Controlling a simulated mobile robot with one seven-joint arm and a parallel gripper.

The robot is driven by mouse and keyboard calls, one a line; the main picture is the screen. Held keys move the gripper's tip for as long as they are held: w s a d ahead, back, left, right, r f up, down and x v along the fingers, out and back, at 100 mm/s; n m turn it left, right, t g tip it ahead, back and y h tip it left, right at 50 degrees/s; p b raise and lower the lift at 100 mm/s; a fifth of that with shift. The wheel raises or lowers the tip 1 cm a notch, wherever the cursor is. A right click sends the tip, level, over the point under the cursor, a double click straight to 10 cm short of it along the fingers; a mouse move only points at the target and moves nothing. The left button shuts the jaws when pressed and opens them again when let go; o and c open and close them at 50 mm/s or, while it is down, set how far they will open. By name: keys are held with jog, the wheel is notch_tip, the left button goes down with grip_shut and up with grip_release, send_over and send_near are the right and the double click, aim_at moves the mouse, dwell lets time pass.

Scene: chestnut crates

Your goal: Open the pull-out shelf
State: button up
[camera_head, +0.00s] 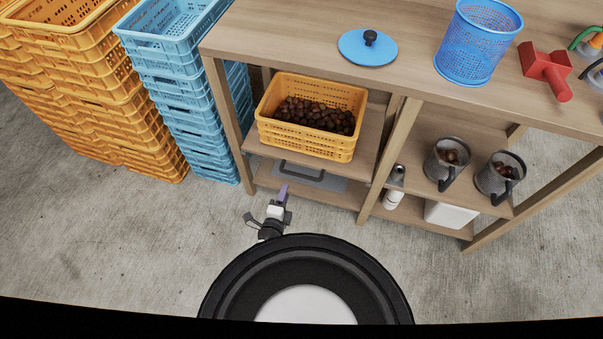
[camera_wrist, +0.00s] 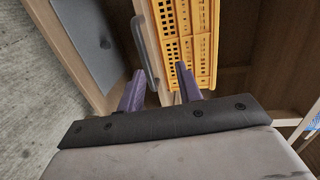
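The pull-out shelf (camera_head: 367,158) is a wooden board in the left bay of the workbench. It bears a yellow crate (camera_head: 312,148) of dark chestnuts. A dark grey bar handle (camera_head: 303,171) is on its front; it also shows in the wrist view (camera_wrist: 143,45). My gripper (camera_head: 283,190) is in front of the shelf, near the handle's left end. In the wrist view my gripper (camera_wrist: 159,78) has its purple fingers apart, with the handle's near end showing between them. Whether a finger touches the handle cannot be told.
Blue crates (camera_head: 180,85) and yellow crates (camera_head: 95,95) stand stacked at the left. The bench top (camera_head: 290,40) holds a blue lid, a mesh basket and a red tool. Two metal mugs (camera_head: 447,160) are in the right bay. The concrete floor (camera_head: 130,235) before the bench is clear.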

jog(key=shift+m+g+h, duration=0.3)
jog(key=shift+m+g, duration=0.1)
jog(key=shift+g, duration=0.1)
jog(key=w+d+f, duration=0.1)
jog(key=w, duration=0.2)
jog(key=w+d+f+b, duration=0.1)
jog(key=w+d+f, duration=0.1)
jog(key=w, duration=0.2)
jog(key=w+d+f, duration=0.2)
jog(key=w, duration=0.2)
jog(key=shift+d+f+b, duration=0.2)
jog(key=shift+b, duration=0.15)
grip_shut()
